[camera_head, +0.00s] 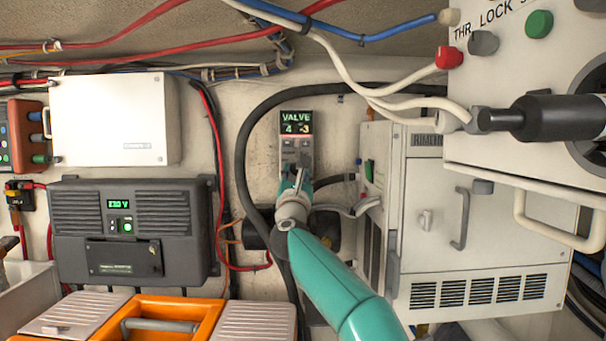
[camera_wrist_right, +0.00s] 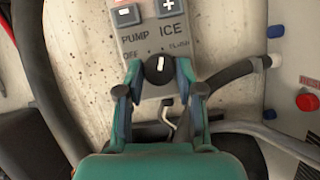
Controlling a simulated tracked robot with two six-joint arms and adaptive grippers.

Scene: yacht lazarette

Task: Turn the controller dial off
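The controller (camera_head: 296,122) is a grey panel on the back wall with a lit display reading VALVE. In the right wrist view, its black round dial (camera_wrist_right: 158,70) has a white mark, standing nearly upright. PUMP and ICE are printed above it, and OFF at its upper left. My right gripper (camera_wrist_right: 159,73) has its fingers apart, one on each side of the dial. A narrow gap seems to show on both sides; contact is hard to tell. In the head view my right gripper (camera_head: 298,181) covers the dial. My left gripper is not in view.
A black inverter (camera_head: 135,232) and a white box (camera_head: 113,119) are on the left wall. An orange toolbox (camera_head: 195,312) stands below. A white vented cabinet (camera_head: 477,215) is close on the right. A thick black hose (camera_head: 243,150) loops around the controller's left side.

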